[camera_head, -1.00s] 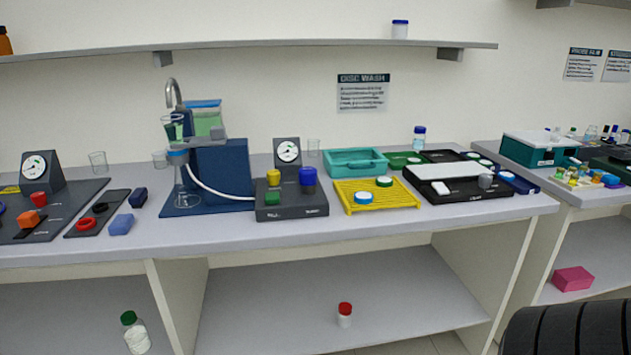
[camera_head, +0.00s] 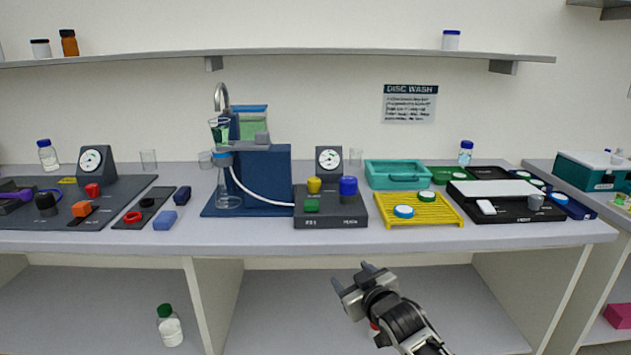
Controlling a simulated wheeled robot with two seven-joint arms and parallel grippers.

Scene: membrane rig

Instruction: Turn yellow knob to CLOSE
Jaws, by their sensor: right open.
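The yellow knob (camera_head: 314,185) stands on top of the dark control box (camera_head: 330,207) in the middle of the bench. A blue knob (camera_head: 348,187) is to its right and a green button (camera_head: 311,206) is in front of it. The lettering on the box is too small to read surely. My right gripper (camera_head: 354,278) is open and empty, in front of the bench and below its top edge, apart from the box. My left gripper is not in view.
A round gauge (camera_head: 328,160) stands behind the box. A blue filtration stand (camera_head: 265,175) with a white hose is left of it. A yellow rack (camera_head: 423,209) is close on the right. The bench's front strip (camera_head: 300,240) is clear.

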